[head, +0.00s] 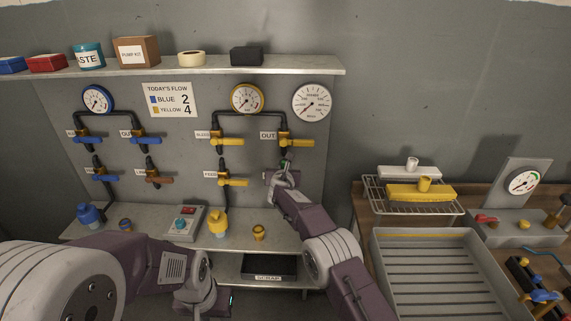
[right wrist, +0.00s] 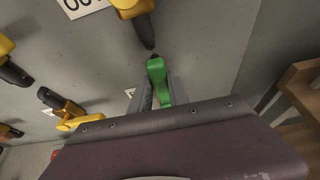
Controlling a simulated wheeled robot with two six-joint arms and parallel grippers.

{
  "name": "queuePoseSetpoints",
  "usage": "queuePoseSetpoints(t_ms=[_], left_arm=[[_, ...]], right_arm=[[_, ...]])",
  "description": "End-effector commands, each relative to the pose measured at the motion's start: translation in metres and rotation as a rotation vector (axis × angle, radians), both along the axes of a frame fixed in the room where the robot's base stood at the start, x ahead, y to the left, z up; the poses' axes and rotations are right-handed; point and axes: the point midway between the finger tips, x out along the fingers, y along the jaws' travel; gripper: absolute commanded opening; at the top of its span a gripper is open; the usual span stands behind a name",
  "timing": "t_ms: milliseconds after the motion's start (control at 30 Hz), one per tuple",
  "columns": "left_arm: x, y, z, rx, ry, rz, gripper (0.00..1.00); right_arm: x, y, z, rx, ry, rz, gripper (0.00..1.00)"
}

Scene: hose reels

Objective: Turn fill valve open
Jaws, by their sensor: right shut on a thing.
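A green valve handle (right wrist: 157,80) stands between the fingers of my right gripper (right wrist: 161,95) in the right wrist view. Its upper end is just below the dark pipe tip of the yellow OUT valve (right wrist: 131,10), and it lies roughly in line with that tip. In the head view only a bit of green (head: 286,163) shows at my right gripper (head: 283,172), below the OUT valve (head: 297,143). The gripper is shut on the handle. The valve body and most of its label are hidden. My left gripper (head: 212,298) is low, over the bench front, its fingers unclear.
The yellow FEED valve (head: 233,182) is close left of my right gripper. Blue valves (head: 148,141) are farther left on the panel. Gauges (head: 246,98) hang above. A wire rack (head: 410,200) and grey tray (head: 440,270) stand at right. A scrap bin (head: 269,267) is below.

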Motion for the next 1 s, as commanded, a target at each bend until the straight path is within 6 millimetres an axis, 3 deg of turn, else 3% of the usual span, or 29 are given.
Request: queuePoseSetpoints(t_ms=[200, 633, 667, 733, 1000], left_arm=[[-0.0001, 0.0, 0.0094, 0.0, 0.0, 0.0, 0.36], [-0.0001, 0.0, 0.0094, 0.0, 0.0, 0.0, 0.36], [-0.0001, 0.0, 0.0094, 0.0, 0.0, 0.0, 0.36], [-0.0001, 0.0, 0.0094, 0.0, 0.0, 0.0, 0.36], [-0.0001, 0.0, 0.0094, 0.0, 0.0, 0.0, 0.36]], right_arm=[[-0.0007, 0.0009, -0.001, -0.039, 0.003, 0.002, 0.0], [-0.0008, 0.0008, -0.0028, -0.047, 0.003, 0.002, 0.0], [-0.0009, 0.0008, -0.0029, -0.047, 0.004, 0.002, 0.27], [-0.0009, 0.0008, -0.0027, -0.046, 0.003, 0.002, 0.44], [-0.0005, 0.0004, -0.0012, -0.044, 0.001, 0.001, 0.44]])
